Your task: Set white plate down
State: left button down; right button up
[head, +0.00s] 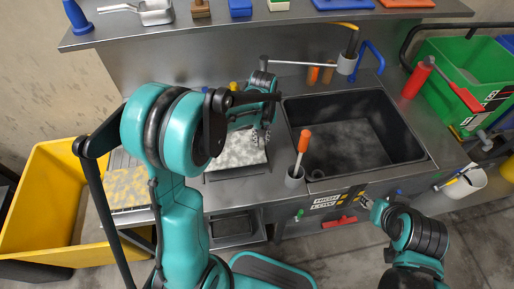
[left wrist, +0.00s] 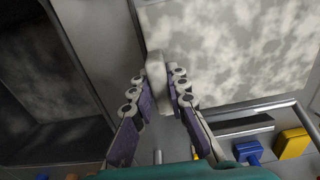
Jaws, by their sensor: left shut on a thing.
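The white plate (head: 235,150) is a flat, pale panel with grey blotches, at the counter left of the sink. It also fills the upper right of the left wrist view (left wrist: 235,45). My left gripper (head: 262,136) is at the plate's right side in the head view. In the left wrist view its fingers (left wrist: 160,85) are shut on a pale piece at the plate's edge. I cannot tell whether the plate's underside touches the counter. My right gripper (head: 372,206) is low at the right, in front of the counter and away from the plate; its finger opening is unclear.
A dark sink (head: 350,135) lies right of the plate. An orange-handled tool stands in a grey cup (head: 295,177) at the counter's front. A yellow bin (head: 50,190) is at left, a green crate (head: 450,80) at right. A shelf (head: 250,22) runs behind.

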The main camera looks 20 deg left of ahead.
pick_arm(q)
jog(key=shift+w+f, duration=0.15)
jog(key=shift+f, duration=0.7)
notch_tip(320, 180, down, 3)
jog(key=shift+b, duration=0.85)
jog(key=shift+r, duration=0.1)
jog(key=c, duration=1.9)
grip_release()
jog(key=o, duration=0.4)
